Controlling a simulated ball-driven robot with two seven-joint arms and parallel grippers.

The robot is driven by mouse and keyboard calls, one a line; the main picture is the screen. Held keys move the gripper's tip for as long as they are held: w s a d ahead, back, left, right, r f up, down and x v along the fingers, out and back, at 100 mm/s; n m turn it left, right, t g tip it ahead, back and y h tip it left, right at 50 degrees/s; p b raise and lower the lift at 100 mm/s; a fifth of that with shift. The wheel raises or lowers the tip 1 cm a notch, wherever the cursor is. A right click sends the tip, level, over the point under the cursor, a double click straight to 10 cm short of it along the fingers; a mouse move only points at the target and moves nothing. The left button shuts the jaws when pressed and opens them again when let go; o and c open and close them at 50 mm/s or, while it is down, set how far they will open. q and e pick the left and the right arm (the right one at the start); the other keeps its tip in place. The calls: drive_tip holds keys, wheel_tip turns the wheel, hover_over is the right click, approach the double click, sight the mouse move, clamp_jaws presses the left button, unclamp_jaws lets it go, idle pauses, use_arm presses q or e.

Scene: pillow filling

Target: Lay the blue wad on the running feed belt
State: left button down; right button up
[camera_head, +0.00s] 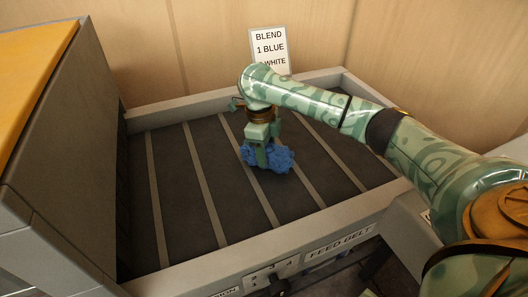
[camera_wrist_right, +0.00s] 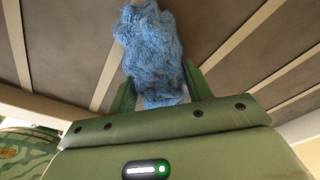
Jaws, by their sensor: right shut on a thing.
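The blue wad (camera_head: 276,158) is a lumpy, fluffy clump at the middle of the feed belt (camera_head: 180,190), a dark belt with pale crosswise slats. My right gripper (camera_head: 262,150) points down and is shut on the wad. In the right wrist view the wad (camera_wrist_right: 152,50) sits between the two green fingers (camera_wrist_right: 158,90) and bulges out past their tips, with the belt behind it. Whether the wad touches the belt or hangs just above it, I cannot tell. My left gripper is not in view.
A sign (camera_head: 270,50) reading BLEND, 1 BLUE, with a partly hidden WHITE line, stands behind the belt. Grey rails (camera_head: 240,88) frame the belt. A grey machine housing with an orange top (camera_head: 35,75) stands at the left. The rest of the visible belt is bare.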

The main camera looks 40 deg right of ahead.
drive_tip(key=shift+s+r, duration=0.1)
drive_tip(key=shift+r, duration=0.2)
drive_tip(key=shift+f, duration=0.65)
drive_tip(key=o, duration=1)
drive_tip(key=shift+r, duration=0.3)
use_arm(q)
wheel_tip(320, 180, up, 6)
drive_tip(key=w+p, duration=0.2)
drive_tip(key=p, duration=0.4)
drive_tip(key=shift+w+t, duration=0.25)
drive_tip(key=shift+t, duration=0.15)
use_arm(e)
drive_tip(key=r, duration=0.8)
drive_tip(key=w+r, duration=0.1)
drive_tip(key=r, duration=0.3)
drive_tip(key=shift+w+a+r, duration=0.1)
drive_tip(key=shift+a+r, duration=0.2)
drive_tip(key=shift+a, duration=0.1)
